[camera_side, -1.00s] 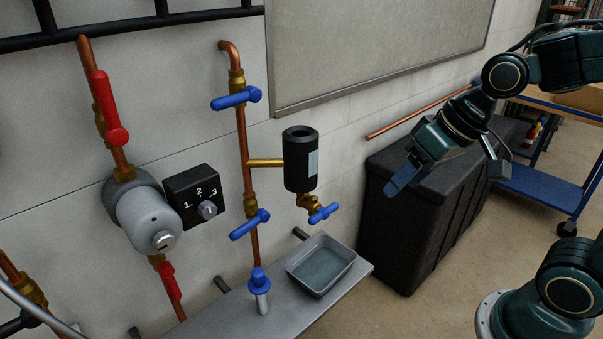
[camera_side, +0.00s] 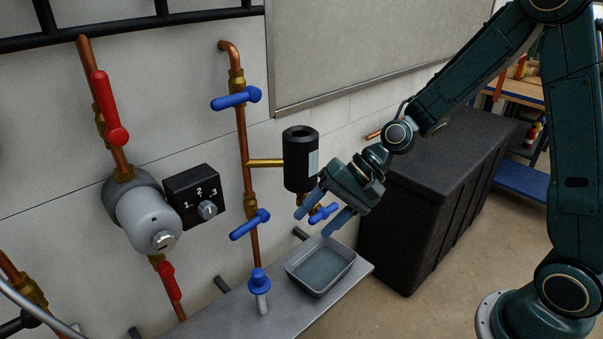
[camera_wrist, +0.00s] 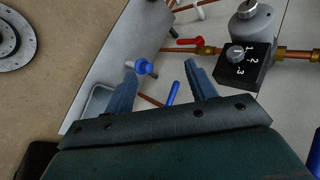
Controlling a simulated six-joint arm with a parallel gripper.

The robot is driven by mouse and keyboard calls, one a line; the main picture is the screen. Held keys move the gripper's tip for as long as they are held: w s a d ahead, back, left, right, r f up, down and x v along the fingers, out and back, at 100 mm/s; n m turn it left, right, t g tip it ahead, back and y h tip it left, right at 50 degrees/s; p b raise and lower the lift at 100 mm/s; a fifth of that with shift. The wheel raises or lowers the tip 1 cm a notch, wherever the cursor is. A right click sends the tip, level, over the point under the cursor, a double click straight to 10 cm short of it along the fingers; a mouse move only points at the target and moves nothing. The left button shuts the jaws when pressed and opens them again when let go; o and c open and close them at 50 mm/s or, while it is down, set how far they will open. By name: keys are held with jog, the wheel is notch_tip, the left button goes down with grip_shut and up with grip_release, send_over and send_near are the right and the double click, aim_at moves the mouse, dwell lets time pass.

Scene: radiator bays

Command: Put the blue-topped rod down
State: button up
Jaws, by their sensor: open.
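The blue-topped rod (camera_side: 260,294) stands upright on the grey shelf (camera_side: 240,318), left of the grey tray, with a blue knob above a pale shaft. It also shows in the wrist view (camera_wrist: 143,67), near the left finger's tip. My gripper (camera_side: 323,212) is open, with nothing held, up and to the right of the rod and apart from it. In the side view its fingers overlap the small blue tap handle (camera_side: 330,212) under the black cylinder; I cannot tell whether they touch it. In the wrist view my gripper (camera_wrist: 158,77) has a blue handle (camera_wrist: 172,93) between its fingers.
The grey tray (camera_side: 348,266) sits on the shelf below my gripper. Copper pipe with blue valve levers (camera_side: 250,225), the black cylinder (camera_side: 300,160) and a dial box (camera_side: 194,196) line the wall. A black bin (camera_side: 430,200) stands right.

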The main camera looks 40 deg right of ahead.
jog(key=w+f+m+t+y, duration=0.1)
jog(key=w+f+m+t, duration=0.2)
jog(key=f+m, duration=0.7)
jog(key=w+d+f+m+t+y, duration=0.1)
jog(key=w+f+m+t, duration=0.2)
jog(key=f+m, duration=0.7)
jog(key=shift+d+f+t, duration=0.25)
jog(key=shift+f+t, duration=0.05)
jog(key=shift+f, duration=0.25)
send_near(252, 283)
jog(key=shift+w+a+r, duration=0.2)
jog(key=shift+w+a, duration=0.55)
jog(key=shift+w, duration=0.15)
jog(key=shift+w+a+r, duration=0.15)
jog(key=shift+w+a, duration=0.6)
jog(key=shift+w, duration=0.15)
jog(key=shift+x, duration=2.55)
jog(key=shift+s+f, duration=0.1)
jog(key=shift+s, duration=0.05)
grip_shut()
